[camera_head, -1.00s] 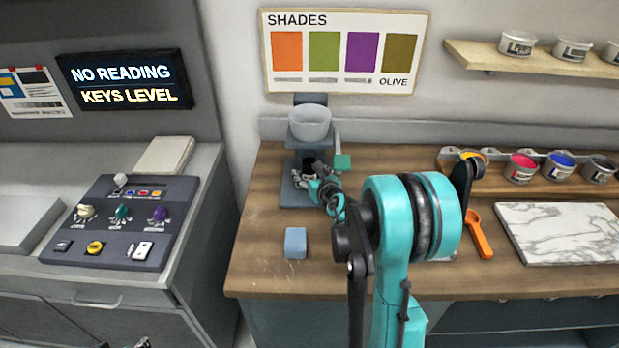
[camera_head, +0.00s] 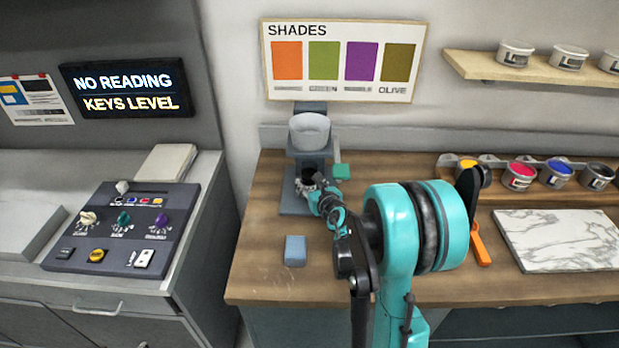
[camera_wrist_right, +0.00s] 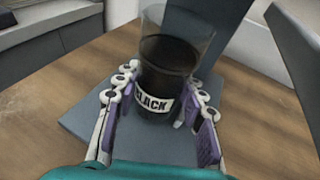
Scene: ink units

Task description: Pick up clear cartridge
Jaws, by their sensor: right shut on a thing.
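A clear cartridge (camera_wrist_right: 168,70) with dark contents and a label reading "BLACK" stands upright between the fingers of my right gripper (camera_wrist_right: 155,112) in the right wrist view. The fingers are shut on its lower sides. In the head view, my right gripper (camera_head: 312,188) is at the grey dispenser stand (camera_head: 290,206), with the dark cartridge (camera_head: 309,175) mostly hidden by the fingers. Whether the cartridge touches the stand's base cannot be told. My left gripper is not in view.
A pale hopper (camera_head: 309,131) sits on top of the stand, above the cartridge. A green tab (camera_head: 341,171) sticks out at its right. A control panel (camera_head: 120,225) is left; paint pots (camera_head: 519,172) and a marble slab (camera_head: 562,240) are right.

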